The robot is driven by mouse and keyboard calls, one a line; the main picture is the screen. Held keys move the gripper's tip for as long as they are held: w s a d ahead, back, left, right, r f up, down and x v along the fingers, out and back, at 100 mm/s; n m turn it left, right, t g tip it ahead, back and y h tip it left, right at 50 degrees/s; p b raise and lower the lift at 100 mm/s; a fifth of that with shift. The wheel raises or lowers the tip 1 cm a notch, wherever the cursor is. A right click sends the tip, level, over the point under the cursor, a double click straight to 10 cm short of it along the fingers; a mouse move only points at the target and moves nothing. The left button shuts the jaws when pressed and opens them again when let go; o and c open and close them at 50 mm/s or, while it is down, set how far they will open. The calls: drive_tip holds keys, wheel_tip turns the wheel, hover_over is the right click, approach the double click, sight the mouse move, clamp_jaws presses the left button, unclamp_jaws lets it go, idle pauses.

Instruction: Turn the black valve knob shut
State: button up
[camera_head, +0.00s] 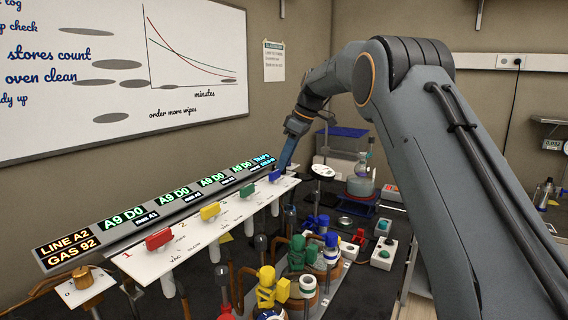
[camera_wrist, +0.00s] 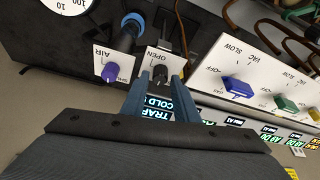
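The black valve knob (camera_wrist: 160,73) shows in the wrist view on a white plate marked OPEN. My gripper (camera_wrist: 160,84) points at it with its two blue fingers apart, one tip to each side of the knob in the picture. A gap shows between the fingers, and I cannot tell whether either one touches the knob. In the head view my gripper (camera_head: 284,163) reaches down at the far end of the valve panel, and I cannot make out the black knob there.
A purple knob (camera_wrist: 109,72) on a plate marked AIR sits left of the black one. A blue handle (camera_wrist: 238,87) and a green handle (camera_wrist: 286,104) sit to the right. Lit displays (camera_head: 179,196) run along the panel. Glassware (camera_head: 361,180) stands behind on the dark bench.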

drive_tip(key=b+v, duration=0.1)
drive_tip(key=v, duration=0.6)
drive_tip(key=shift+b, duration=0.35)
drive_tip(key=shift+r, duration=0.15)
